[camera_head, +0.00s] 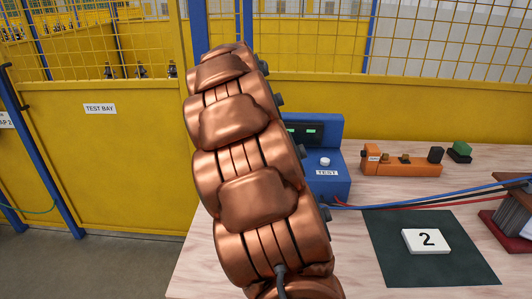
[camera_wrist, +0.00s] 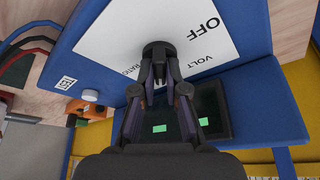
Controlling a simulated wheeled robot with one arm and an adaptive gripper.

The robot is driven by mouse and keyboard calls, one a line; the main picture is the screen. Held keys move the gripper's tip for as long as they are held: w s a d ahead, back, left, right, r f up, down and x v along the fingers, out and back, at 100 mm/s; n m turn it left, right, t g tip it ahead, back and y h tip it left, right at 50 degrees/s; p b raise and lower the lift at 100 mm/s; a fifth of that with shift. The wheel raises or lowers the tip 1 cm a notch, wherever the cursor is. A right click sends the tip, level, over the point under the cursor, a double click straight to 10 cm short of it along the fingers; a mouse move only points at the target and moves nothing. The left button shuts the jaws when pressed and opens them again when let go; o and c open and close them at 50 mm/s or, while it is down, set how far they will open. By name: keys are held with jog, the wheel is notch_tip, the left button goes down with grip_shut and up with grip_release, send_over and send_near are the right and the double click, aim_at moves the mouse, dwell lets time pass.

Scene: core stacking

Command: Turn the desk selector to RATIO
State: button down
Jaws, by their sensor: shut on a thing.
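In the wrist view the black selector knob (camera_wrist: 156,46) stands on a white plate (camera_wrist: 110,35) on the blue desk unit. OFF and VOLT are printed on the plate to the right of the knob, and RATIO at its lower left. My gripper (camera_wrist: 159,62) is shut on the knob, its fingertips meeting at the knob's near side. The knob's pointer is hidden, so I cannot tell its setting. In the head view the blue unit (camera_head: 330,187) shows behind my arm, with green displays and a white TEST button (camera_head: 325,161). The selector and my gripper are hidden there.
An orange device (camera_head: 402,168) and a green-topped black block (camera_head: 460,151) lie on the desk to the right. A dark mat (camera_head: 390,260) holds a white block marked 2 (camera_head: 426,241). Red, blue and black cables (camera_head: 430,197) cross the desk. A yellow fence stands behind.

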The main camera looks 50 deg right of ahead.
jog(key=m+g, duration=0.1)
jog(key=m, duration=0.1)
jog(key=m+g, duration=0.1)
jog(key=m, duration=0.2)
jog(key=shift+w+d+m+y, duration=0.1)
jog(key=shift+d+m+y, duration=0.05)
jog(key=shift+m+y, duration=0.15)
jog(key=shift+m+g+y+b, duration=0.15)
jog(key=shift+m+g+y, duration=0.2)
jog(key=shift+m, duration=0.8)
jog(key=shift+m+g+y+b, duration=0.2)
jog(key=shift+m+g, duration=0.25)
jog(key=shift+m, duration=0.7)
jog(key=c, duration=1.2)
grip_release()
jog(key=shift+r, duration=0.1)
